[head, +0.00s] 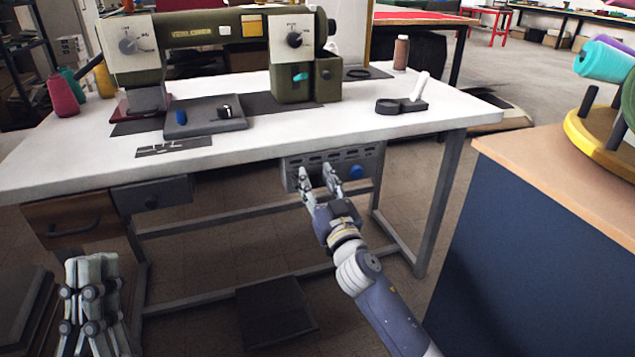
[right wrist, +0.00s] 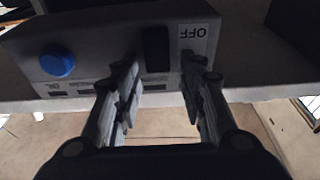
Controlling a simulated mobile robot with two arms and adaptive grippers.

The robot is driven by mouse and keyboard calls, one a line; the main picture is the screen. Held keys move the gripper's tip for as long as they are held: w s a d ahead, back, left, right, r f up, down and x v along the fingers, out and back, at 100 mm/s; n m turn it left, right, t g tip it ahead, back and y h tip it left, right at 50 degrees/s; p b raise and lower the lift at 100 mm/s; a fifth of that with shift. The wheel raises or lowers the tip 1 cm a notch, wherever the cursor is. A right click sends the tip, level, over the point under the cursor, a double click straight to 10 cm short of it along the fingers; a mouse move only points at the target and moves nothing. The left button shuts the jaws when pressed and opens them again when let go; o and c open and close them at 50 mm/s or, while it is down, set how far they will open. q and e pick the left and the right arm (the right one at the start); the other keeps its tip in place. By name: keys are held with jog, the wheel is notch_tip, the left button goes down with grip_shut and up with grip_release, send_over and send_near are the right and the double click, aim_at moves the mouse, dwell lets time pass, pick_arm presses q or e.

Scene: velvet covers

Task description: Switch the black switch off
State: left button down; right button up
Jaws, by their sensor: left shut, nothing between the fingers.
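The black switch (right wrist: 156,48) is on the face of a grey control box (right wrist: 100,50), beside an "OFF" label (right wrist: 193,38) that appears upside down. The grey box (head: 361,157) hangs under the white table's front edge in the head view; the switch cannot be made out there. My right gripper (head: 317,172) is in front of the box. In the right wrist view my right gripper (right wrist: 160,75) is open, with one finger on each side of the switch and nothing held. Contact with the box cannot be told. My left gripper (head: 90,262) is shut and empty at the lower left, away from the table.
A blue knob (head: 356,172) is on the same box. The white table (head: 270,140) carries a green sewing machine (head: 225,28), thread spools and small tools. A blue cabinet (head: 540,230) stands at the right. A drawer (head: 75,218) is under the table's left side.

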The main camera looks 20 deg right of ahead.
jog(key=shift+s+f, duration=0.1)
jog(key=shift+f, duration=0.05)
jog(key=shift+s+f, duration=0.1)
jog(key=shift+s, duration=0.15)
jog(key=v, duration=1.1)
jog(key=shift+s, duration=0.15)
